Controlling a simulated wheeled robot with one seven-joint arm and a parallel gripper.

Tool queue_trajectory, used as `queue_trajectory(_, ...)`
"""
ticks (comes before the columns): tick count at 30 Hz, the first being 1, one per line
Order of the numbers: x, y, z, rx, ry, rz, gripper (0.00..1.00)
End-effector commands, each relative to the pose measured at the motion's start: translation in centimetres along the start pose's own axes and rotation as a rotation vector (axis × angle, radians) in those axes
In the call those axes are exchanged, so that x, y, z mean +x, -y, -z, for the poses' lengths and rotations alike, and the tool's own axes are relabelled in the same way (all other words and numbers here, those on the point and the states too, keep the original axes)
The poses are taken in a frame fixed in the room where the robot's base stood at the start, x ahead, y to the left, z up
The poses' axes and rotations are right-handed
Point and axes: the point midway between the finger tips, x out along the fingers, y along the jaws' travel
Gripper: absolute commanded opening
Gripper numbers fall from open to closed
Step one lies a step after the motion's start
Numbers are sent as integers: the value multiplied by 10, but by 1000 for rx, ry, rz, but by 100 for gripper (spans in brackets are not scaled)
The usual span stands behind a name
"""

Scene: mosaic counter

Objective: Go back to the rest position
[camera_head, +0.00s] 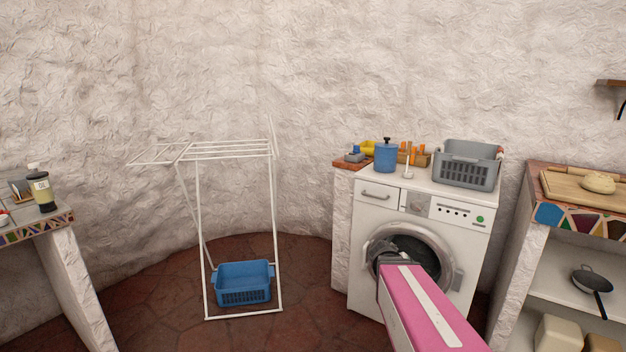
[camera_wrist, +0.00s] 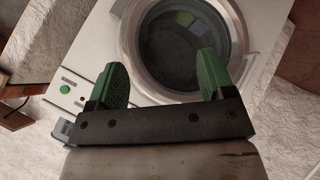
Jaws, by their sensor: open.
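My gripper shows in the wrist view (camera_wrist: 163,80), with its two green fingers apart and nothing between them. It faces the round door of the white washing machine (camera_wrist: 265,18), and the dark door glass lies beyond the fingertips. In the head view, my pink arm reaches from the lower right to the front of the washing machine (camera_head: 370,225). My gripper there is mostly hidden behind my wrist, in front of the door. I cannot tell whether it touches the machine.
A grey basket (camera_head: 465,170) and a blue canister (camera_head: 386,156) stand on the machine. A white drying rack (camera_head: 275,215) with a blue basket (camera_head: 243,284) stands left. Mosaic counters flank the scene, the right one (camera_head: 585,218) close to the machine. Floor between rack and machine is clear.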

Motion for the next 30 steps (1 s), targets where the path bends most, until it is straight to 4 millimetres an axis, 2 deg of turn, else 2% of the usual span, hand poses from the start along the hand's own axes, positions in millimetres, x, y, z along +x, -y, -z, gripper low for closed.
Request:
queue_trajectory(1,-5,11,-15,-1,51,52,75)
queue_trajectory(6,-23,51,-57,-18,217,254,75)
queue_trajectory(12,-55,93,-94,-53,360,495,75)
queue_trajectory(19,-77,116,-110,-76,425,645,75)
queue_trajectory(30,-79,118,-111,-78,429,658,75)
